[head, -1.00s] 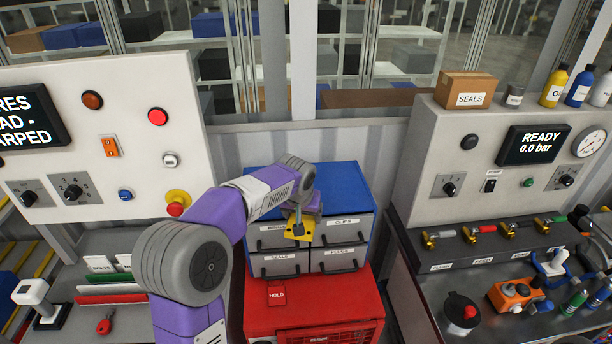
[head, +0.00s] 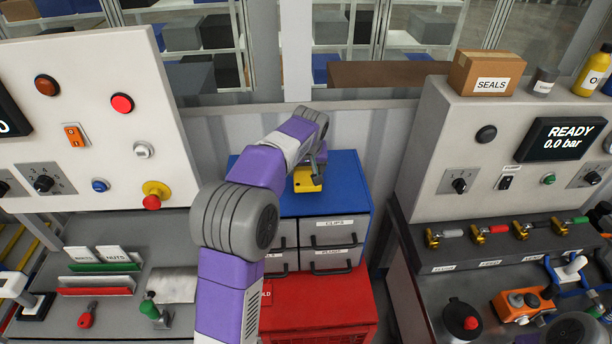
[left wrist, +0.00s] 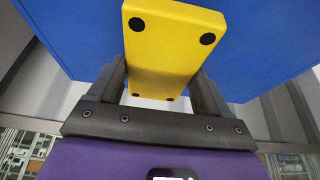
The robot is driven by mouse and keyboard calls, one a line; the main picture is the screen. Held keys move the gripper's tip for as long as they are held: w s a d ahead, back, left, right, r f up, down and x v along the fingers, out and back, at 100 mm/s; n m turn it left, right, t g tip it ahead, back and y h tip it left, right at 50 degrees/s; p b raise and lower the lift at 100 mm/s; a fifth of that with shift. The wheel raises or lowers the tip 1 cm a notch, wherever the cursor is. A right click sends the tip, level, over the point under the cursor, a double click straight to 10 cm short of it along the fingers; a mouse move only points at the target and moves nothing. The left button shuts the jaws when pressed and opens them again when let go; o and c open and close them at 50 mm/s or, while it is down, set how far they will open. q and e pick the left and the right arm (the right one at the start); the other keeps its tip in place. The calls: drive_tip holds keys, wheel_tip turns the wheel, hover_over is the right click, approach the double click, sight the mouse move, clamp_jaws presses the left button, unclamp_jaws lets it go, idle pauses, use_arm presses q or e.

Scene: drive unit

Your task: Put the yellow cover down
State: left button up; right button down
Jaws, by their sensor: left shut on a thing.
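The yellow cover (head: 306,181) is a small flat block at the top of the blue drawer cabinet (head: 346,187). It also shows in the left wrist view (left wrist: 165,50), with black round spots at its corners. My left gripper (head: 315,172) is shut on it; in the left wrist view the fingers (left wrist: 165,92) sit on either side of the cover. The blue surface lies behind the cover there. I cannot tell whether the cover touches the cabinet top. My right gripper is not in view.
The cabinet's grey drawers (head: 335,232) stand on a red cabinet (head: 330,305). A control panel (head: 100,130) is at left, a pump bench with a display (head: 565,140) at right. Bare blue top shows right of the cover. A wall (head: 350,130) stands behind.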

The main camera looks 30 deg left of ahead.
sight(306, 173)
use_arm(q)
drive_tip(key=f, duration=0.3)
drive_tip(key=shift+s, duration=0.25)
drive_tip(key=shift+w, duration=0.1)
drive_tip(key=shift+f, duration=0.15)
drive_tip(key=o, duration=1.2)
drive_tip(key=shift+r, duration=0.4)
drive_tip(key=v, duration=1.1)
drive_tip(key=shift+s+d+r+b, duration=0.1)
drive_tip(key=shift+s+r+b, duration=0.15)
drive_tip(key=shift+b, duration=0.1)
drive_tip(key=shift+w, duration=0.1)
